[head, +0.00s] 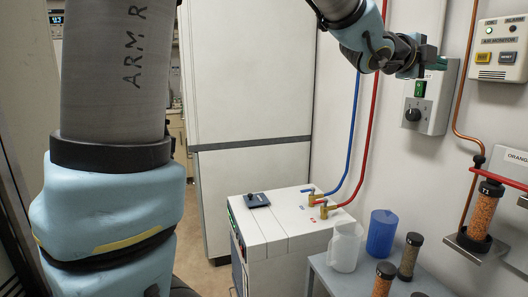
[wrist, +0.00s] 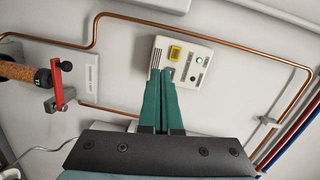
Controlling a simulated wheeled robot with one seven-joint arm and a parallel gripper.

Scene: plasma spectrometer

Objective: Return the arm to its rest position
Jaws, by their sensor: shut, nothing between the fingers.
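My gripper (head: 440,63) is raised at the upper right of the head view, in front of the grey wall box with a black knob (head: 413,114). Its two green fingers lie together and hold nothing. They also show in the wrist view (wrist: 167,76), where their tips point at the air monitor (wrist: 196,58). I cannot tell the exact gap to the wall. My own arm link, marked "ARM R", fills the left of the head view.
A white machine (head: 270,238) with blue and red hoses stands below. A shelf (head: 340,279) holds a clear jug (head: 345,246), a blue cup (head: 382,233) and filled tubes. A copper pipe (head: 463,100) and an orange-filled column (head: 483,212) are on the right wall.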

